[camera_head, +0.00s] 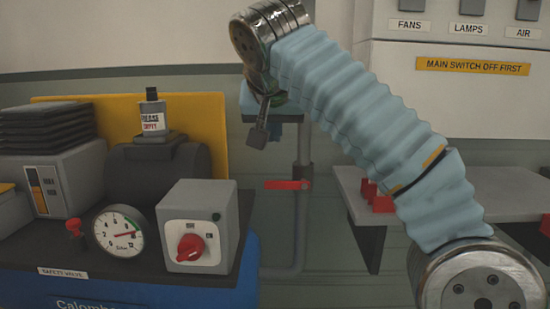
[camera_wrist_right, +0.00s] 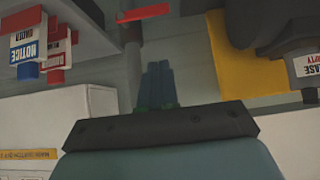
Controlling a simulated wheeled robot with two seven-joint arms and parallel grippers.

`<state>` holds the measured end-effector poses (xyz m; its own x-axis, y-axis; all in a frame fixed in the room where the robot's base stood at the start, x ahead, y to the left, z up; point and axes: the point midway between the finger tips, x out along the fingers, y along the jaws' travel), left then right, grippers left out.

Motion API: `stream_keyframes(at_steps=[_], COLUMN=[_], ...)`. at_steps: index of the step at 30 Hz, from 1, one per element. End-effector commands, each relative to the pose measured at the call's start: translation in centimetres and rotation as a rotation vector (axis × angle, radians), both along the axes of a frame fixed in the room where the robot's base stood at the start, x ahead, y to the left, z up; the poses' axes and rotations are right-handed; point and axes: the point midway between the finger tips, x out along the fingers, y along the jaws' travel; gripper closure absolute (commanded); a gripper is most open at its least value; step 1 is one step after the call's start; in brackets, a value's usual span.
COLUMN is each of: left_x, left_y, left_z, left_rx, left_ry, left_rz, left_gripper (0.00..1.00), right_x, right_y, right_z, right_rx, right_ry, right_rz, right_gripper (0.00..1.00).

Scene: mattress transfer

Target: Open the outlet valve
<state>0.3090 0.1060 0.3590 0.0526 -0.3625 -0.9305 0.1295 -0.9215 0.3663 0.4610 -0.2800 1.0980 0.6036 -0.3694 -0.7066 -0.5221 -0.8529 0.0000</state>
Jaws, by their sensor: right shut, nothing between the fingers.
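The outlet valve's red lever (camera_head: 287,185) sits on a grey vertical pipe (camera_head: 304,150) right of the machine. The lever lies about level and points left from the pipe. In the right wrist view the red lever (camera_wrist_right: 143,12) shows at the top, beyond my fingertips and apart from them. My right gripper (camera_wrist_right: 159,70) is shut and empty. In the head view my right arm reaches in from the lower right, and its wrist is above the lever; the fingertips are hard to make out there. My left gripper is in neither view.
The blue compressor (camera_head: 140,285) stands at left with a gauge (camera_head: 118,231), a red knob switch (camera_head: 192,246) and a small red valve (camera_head: 74,227). A grey shelf (camera_head: 355,197) with red items is at right.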

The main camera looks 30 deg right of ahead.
Motion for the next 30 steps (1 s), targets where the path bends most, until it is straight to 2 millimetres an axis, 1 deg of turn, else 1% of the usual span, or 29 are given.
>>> stream_keyframes(at_steps=[5,9,15,18,22,26,30], left_x=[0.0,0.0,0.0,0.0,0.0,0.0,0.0], left_y=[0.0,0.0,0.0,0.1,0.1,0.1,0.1], left_z=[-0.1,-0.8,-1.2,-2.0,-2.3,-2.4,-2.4], left_rx=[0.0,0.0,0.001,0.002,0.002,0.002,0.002], left_ry=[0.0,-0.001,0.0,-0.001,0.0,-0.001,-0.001], left_rz=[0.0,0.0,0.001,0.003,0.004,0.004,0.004], left_gripper=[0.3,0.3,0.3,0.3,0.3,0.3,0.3], right_x=[1.4,3.3,5.8,5.7,5.7,5.8,5.8], right_y=[-1.1,-2.2,-3.7,-3.7,-3.6,-3.6,-3.6], right_z=[-1.9,-4.2,-7.1,-8.9,-10.2,-10.7,-10.8], right_rx=[-0.001,0.0,0.0,-0.001,-0.001,-0.001,0.0], right_ry=[0.004,0.005,0.002,0.003,0.002,0.002,0.0], right_rz=[-0.004,-0.004,-0.004,0.0,-0.001,0.0,0.0], right_gripper=[1.0,1.0,1.0,1.0,1.0,1.0,1.0])
